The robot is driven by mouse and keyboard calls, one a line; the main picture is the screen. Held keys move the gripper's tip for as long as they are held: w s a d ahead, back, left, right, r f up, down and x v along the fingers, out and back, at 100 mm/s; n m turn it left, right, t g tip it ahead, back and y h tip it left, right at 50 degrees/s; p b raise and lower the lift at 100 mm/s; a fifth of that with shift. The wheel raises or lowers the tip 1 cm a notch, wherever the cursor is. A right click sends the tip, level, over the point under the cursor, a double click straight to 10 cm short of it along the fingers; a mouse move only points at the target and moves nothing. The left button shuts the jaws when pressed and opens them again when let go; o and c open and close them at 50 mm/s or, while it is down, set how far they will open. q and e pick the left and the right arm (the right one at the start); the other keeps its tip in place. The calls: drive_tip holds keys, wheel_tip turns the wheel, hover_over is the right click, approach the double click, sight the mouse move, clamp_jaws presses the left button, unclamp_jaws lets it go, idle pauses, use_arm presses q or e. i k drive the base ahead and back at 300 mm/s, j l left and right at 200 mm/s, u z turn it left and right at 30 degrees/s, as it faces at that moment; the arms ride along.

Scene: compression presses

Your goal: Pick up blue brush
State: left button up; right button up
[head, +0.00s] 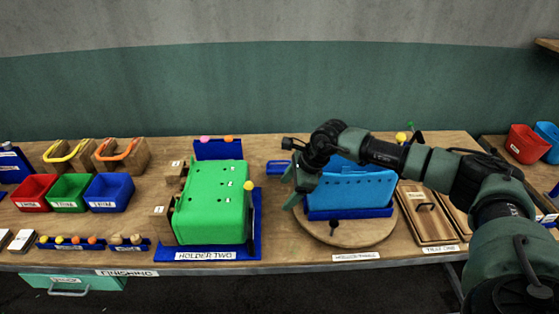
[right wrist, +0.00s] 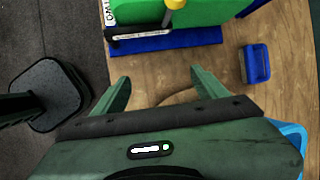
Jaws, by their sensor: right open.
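A small blue object that looks like the blue brush (head: 278,167) lies on the wooden table between the green block and the blue block, behind my right gripper. In the right wrist view the brush (right wrist: 256,65) lies flat at the upper right, beyond and to the right of the fingers. My right gripper (head: 291,190) is open and empty, in front of the blue block's left side. In the right wrist view its two fingers (right wrist: 160,82) are spread apart over bare wood, not touching the brush. My left gripper is not in view.
The green block (head: 210,205) in its blue holder stands left of the gripper. The blue block (head: 355,188) sits on a round wooden turntable (head: 345,234) to the right. Red, green and blue bins (head: 108,191) stand at left.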

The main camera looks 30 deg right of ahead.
sight(273, 171)
drive_tip(key=i+l, duration=0.7)
drive_tip(key=i, duration=0.15)
